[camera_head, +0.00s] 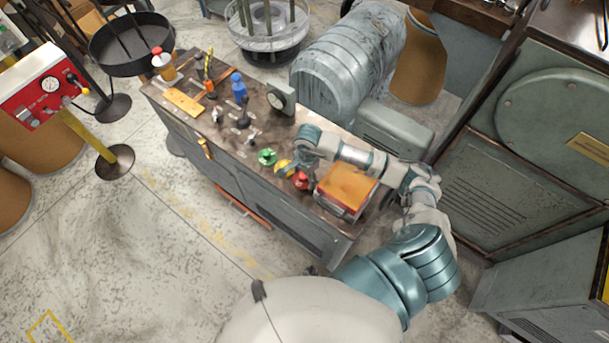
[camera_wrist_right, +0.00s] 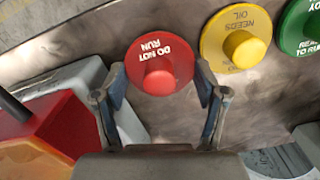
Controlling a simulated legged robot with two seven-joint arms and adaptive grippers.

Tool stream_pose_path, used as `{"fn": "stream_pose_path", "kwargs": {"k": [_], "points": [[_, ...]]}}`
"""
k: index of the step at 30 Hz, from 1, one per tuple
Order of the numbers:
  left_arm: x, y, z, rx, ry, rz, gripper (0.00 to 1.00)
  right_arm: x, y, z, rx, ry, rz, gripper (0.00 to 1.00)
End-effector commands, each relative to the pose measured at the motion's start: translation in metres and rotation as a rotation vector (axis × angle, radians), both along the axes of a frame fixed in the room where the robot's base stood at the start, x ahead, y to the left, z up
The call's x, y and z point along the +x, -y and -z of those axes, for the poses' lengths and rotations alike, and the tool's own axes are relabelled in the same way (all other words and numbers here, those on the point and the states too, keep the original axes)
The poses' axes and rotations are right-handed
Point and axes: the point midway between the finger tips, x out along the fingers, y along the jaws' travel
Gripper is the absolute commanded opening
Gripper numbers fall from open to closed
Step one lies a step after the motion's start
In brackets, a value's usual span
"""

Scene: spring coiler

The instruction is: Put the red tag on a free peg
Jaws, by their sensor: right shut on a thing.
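The red tag (camera_wrist_right: 160,65) is a round disc with "DO NOT RUN" lettering and a raised red knob, at the top centre of the right wrist view. In the head view the red tag (camera_head: 300,181) is at the bench's front edge. My right gripper (camera_wrist_right: 161,80) has a finger on each side of the disc and is shut on it. In the head view my right gripper (camera_head: 303,167) reaches down over the tags. I cannot tell whether the tag touches the bench. I cannot make out a free peg. My left gripper is not in view.
A yellow tag (camera_wrist_right: 236,42) and a green tag (camera_wrist_right: 302,28) lie in a row beside the red one. A red and orange box (camera_head: 347,186) is close on the right. A blue-topped item (camera_head: 239,86), a dial gauge (camera_head: 280,98) and small metal pieces stand farther left.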

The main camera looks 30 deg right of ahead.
Motion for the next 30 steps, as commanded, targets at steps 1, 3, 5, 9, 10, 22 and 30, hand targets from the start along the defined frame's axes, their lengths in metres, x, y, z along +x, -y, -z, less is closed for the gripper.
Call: {"fn": "stream_pose_path", "kwargs": {"k": [1, 3, 5, 9, 10, 22, 30], "points": [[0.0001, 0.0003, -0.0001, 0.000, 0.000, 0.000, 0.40, 0.0000, 0.0000, -0.0003, 0.000, 0.000, 0.000, 0.37], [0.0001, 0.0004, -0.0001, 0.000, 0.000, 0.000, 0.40, 0.0000, 0.0000, -0.0002, 0.000, 0.000, 0.000, 0.37], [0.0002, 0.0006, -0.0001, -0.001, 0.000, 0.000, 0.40, 0.0000, 0.0000, -0.0002, 0.000, 0.000, 0.000, 0.37], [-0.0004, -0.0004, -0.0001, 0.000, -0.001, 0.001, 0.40, -0.0001, 0.0001, -0.0001, 0.000, 0.000, 0.000, 0.37], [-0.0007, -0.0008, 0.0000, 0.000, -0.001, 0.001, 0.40, -0.0001, 0.0001, 0.0001, 0.000, 0.000, 0.000, 0.37], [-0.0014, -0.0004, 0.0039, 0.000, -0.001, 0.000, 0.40, -0.0001, 0.0001, 0.0046, 0.000, 0.000, 0.000, 0.37], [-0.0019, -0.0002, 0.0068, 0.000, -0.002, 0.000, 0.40, -0.0002, 0.0001, 0.0078, 0.000, 0.000, -0.001, 0.37]]}}
